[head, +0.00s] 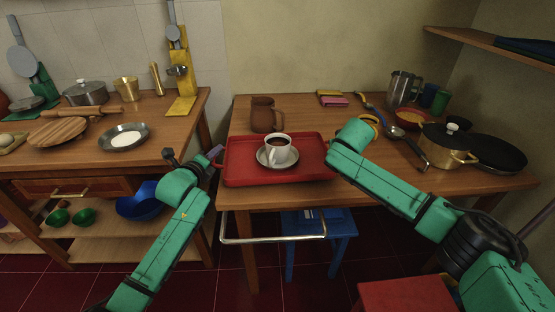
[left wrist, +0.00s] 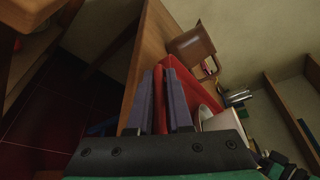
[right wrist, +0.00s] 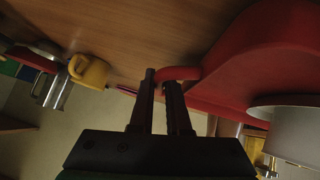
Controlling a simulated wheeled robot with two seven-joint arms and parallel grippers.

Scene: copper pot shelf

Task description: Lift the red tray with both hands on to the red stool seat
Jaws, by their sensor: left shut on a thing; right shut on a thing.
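The red tray (head: 240,172) is at the front edge of the wooden table in the head view, with a white cup (head: 278,146) of dark drink on a saucer (head: 262,158). My left gripper (head: 213,155) is at the tray's left end; the left wrist view shows its fingers (left wrist: 166,95) on either side of the red handle (left wrist: 160,100). My right gripper is hidden behind my arm in the head view; in the right wrist view its fingers (right wrist: 162,85) close on the other handle (right wrist: 180,73). The red stool seat (head: 405,293) is low at the bottom right, partly hidden by my right arm.
A brown jug (head: 265,115) stands behind the tray. A yellow mug (right wrist: 90,72), a brass pot (head: 445,146) and a black pan (head: 498,153) are to its right. A blue stool (head: 318,235) and a metal rail (head: 272,240) are below the table front.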

